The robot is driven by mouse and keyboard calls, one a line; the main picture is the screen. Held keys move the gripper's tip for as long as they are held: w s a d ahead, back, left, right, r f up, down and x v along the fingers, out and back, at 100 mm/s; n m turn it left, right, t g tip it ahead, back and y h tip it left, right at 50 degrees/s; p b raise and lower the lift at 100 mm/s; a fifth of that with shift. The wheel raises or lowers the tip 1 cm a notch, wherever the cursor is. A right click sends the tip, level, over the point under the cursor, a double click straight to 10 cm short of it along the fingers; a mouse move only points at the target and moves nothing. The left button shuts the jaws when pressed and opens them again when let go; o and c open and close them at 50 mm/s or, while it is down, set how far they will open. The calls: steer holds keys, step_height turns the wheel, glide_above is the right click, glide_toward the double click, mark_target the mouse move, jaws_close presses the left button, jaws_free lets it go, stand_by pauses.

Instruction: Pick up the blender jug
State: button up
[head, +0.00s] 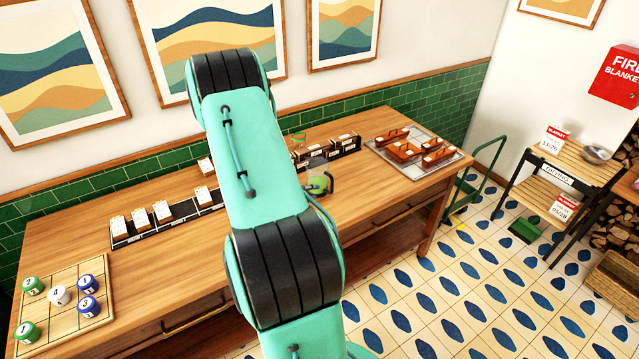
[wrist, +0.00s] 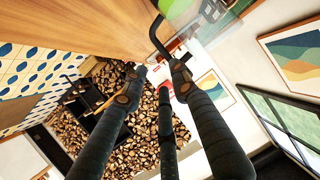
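In the wrist view, a clear jug (wrist: 178,8) with a greenish tint and a dark looped handle (wrist: 153,36) shows at the top edge, cut off by the frame. My gripper (wrist: 153,85) has its dark fingers spread, with nothing seen between them. The tip of the right finger is close to the handle; I cannot tell whether they touch. In the head view, a small green object with a dark handle (head: 319,184) shows on the wooden counter just right of my arm, and it may be part of the jug. My arm hides the gripper there.
The long wooden counter (head: 75,225) holds a board of numbered balls (head: 64,303) at left, a card rack (head: 168,222), and a tray of brown blocks (head: 425,165) at right. A green trolley (head: 480,190) and a small table (head: 570,165) stand beyond. Tiled floor is open at right.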

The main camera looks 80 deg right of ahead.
mark_target(332, 186)
steer(key=shift+s+d, duration=0.1)
steer(key=x, duration=0.8)
steer(key=shift+f+b, duration=0.15)
steer(key=shift+b, duration=0.3)
steer(key=shift+s+d, duration=0.1)
steer(key=shift+d, duration=0.1)
steer(key=shift+b+x, duration=0.4)
steer(key=shift+x, duration=2.1)
jaws_close()
